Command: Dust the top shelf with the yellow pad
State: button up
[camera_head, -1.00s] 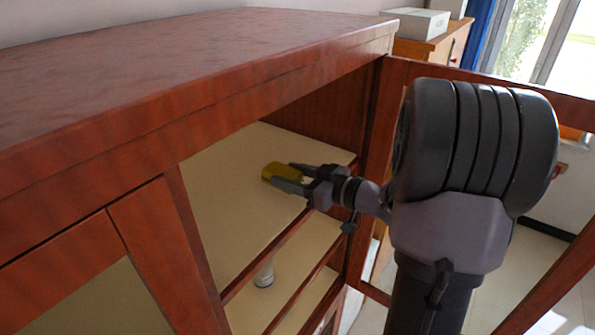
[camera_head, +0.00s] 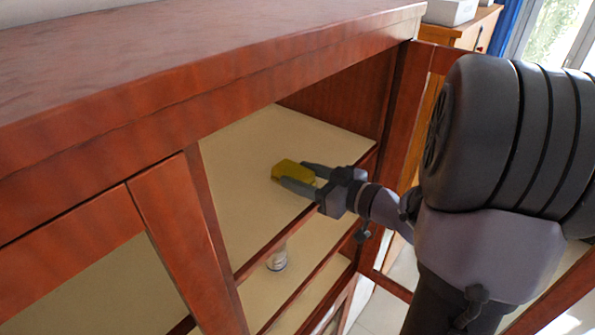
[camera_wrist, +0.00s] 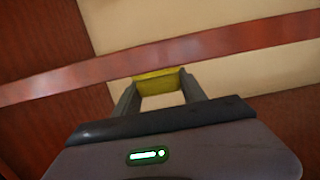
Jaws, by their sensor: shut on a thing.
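The yellow pad (camera_head: 290,171) is held between the two fingers of my gripper (camera_head: 305,178), inside the cabinet over the top shelf (camera_head: 240,165). The shelf is a pale cream board with a red-brown front edge. The pad looks at or just above the shelf surface; I cannot tell whether it touches.
A white container (camera_head: 277,259) stands on the lower shelf (camera_head: 310,243). The cabinet top (camera_head: 200,50) overhangs the opening. An open door frame (camera_head: 408,120) stands at the right, beside my arm. A white box (camera_head: 450,11) lies on a wooden cabinet behind.

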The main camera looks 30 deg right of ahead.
jog(key=o, duration=1.6)
jog(key=shift+s+f, duration=0.1)
jog(key=shift+f, duration=0.05)
jog(key=shift+c, duration=0.2)
jog(key=b+v, duration=0.1)
jog(key=v, duration=1.6)
jog(key=shift+s+b, duration=0.3)
jog(key=shift+b, duration=0.05)
